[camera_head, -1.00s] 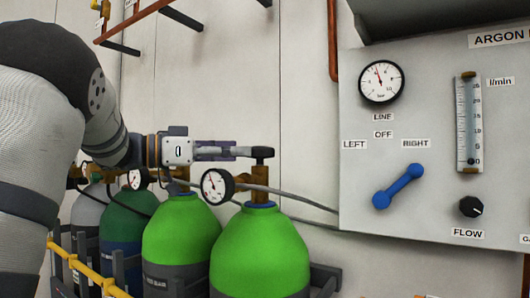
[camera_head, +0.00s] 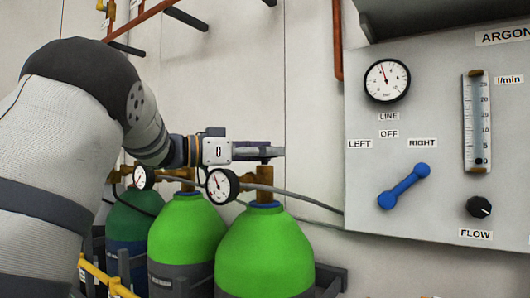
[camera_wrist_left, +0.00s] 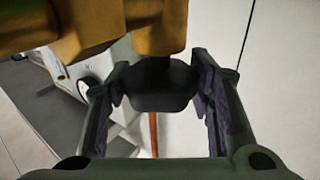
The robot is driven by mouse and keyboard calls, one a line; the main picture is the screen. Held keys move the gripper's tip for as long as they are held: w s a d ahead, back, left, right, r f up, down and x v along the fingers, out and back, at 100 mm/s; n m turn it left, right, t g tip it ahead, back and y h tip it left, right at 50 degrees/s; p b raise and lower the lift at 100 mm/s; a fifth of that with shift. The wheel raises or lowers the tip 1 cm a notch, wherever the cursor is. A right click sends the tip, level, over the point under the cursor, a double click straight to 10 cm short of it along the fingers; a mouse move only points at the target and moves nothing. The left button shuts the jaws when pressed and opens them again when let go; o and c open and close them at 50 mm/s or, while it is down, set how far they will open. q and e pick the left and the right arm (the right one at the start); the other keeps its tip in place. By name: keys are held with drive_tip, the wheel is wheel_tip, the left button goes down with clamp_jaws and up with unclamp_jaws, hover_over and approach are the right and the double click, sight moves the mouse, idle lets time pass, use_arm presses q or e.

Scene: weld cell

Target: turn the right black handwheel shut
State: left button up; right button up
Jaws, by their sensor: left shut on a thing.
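The right black handwheel (camera_wrist_left: 155,88) shows in the left wrist view as a dark disc between the two fingers of my left gripper (camera_wrist_left: 157,92). It sits on the brass valve (camera_wrist_left: 110,25) of the right green cylinder (camera_head: 264,252). In the head view my left gripper (camera_head: 260,152) comes in from the left at the top of that valve (camera_head: 264,180), and its fingers hide the handwheel. The left gripper is shut on the handwheel. My right gripper is in neither view.
A round gauge (camera_head: 221,186) and a grey hose (camera_head: 300,194) are close below the gripper. Another green cylinder (camera_head: 187,232) stands to the left. The argon panel (camera_head: 450,190) with its blue lever (camera_head: 404,186) is at the right. A yellow rail (camera_head: 100,278) runs in front.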

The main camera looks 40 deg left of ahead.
use_arm(q)
drive_tip(key=shift+h, duration=0.3)
drive_tip(key=shift+m+g+h, duration=0.9)
drive_tip(key=shift+m+h, duration=0.2)
drive_tip(key=shift+w+f+m+g+h, duration=0.1)
drive_tip(key=shift+f+m+g+h, duration=0.05)
drive_tip(key=shift+m+g+h, duration=0.65)
drive_tip(key=shift+m+g+h+b, duration=0.4)
drive_tip(key=shift+m+g+h, duration=0.2)
drive_tip(key=shift+g+h, duration=0.2)
drive_tip(key=shift+m+g+h, duration=0.4)
drive_tip(key=shift+g, duration=0.1)
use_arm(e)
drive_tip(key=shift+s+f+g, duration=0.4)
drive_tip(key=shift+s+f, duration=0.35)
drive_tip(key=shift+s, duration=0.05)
use_arm(q)
drive_tip(key=o, duration=1.2)
